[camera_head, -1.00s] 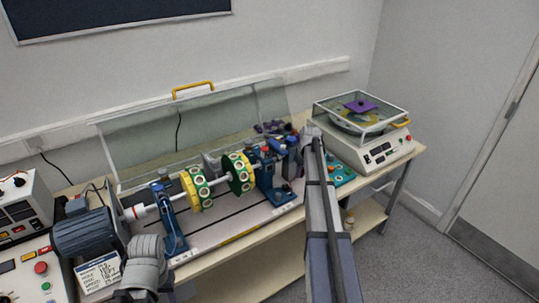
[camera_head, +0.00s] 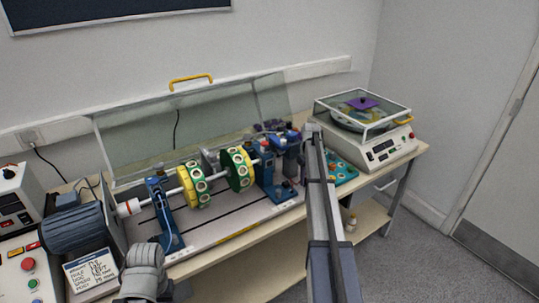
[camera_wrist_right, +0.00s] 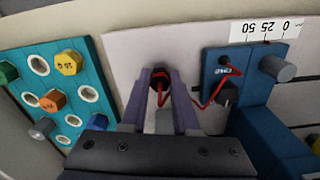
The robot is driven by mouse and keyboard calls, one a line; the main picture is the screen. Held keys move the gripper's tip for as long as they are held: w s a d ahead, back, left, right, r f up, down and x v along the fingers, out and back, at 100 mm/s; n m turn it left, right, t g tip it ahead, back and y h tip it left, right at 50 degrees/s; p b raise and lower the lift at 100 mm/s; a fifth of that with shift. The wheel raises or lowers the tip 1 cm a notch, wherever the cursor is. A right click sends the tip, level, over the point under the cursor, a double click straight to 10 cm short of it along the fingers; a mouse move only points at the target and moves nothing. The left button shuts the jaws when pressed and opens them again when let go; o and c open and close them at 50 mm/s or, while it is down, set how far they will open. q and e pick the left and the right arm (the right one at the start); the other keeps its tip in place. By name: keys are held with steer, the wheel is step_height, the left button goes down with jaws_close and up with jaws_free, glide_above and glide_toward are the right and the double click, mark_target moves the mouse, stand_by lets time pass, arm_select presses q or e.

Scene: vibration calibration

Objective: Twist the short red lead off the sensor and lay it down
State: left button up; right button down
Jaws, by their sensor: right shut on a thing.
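In the right wrist view, my right gripper (camera_wrist_right: 161,80) is shut on a dark plug end with red on it, part of the short red lead (camera_wrist_right: 201,104). The lead loops right from the jaws to a dark fitting on the blue bearing block (camera_wrist_right: 217,78). A black part (camera_wrist_right: 228,93) sits on the block by the lead; I cannot tell whether this is the sensor. In the head view my right arm (camera_head: 316,180) reaches up beside the blue pedestal (camera_head: 272,180), and its fingertips are hard to make out.
A teal board (camera_wrist_right: 84,90) with holes and coloured plugs lies left in the wrist view. The rotor shaft has yellow (camera_head: 193,186) and green (camera_head: 238,168) discs. A raised clear guard (camera_head: 190,128) stands behind. A balance machine (camera_head: 378,150) with a clear cover stands right.

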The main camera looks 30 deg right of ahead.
steer(key=shift+f+b, duration=0.35)
stand_by(0.6)
steer(key=c, duration=0.6)
jaws_free()
steer(key=shift+r, duration=0.15)
steer(key=shift+r+p, duration=2.4)
steer(key=shift+p, duration=0.15)
steer(key=shift+r, duration=0.1)
step_height(320, 180, up, 8)
steer(key=p, duration=0.7)
steer(key=shift+f+p, duration=0.2)
steer(key=shift+p, duration=0.2)
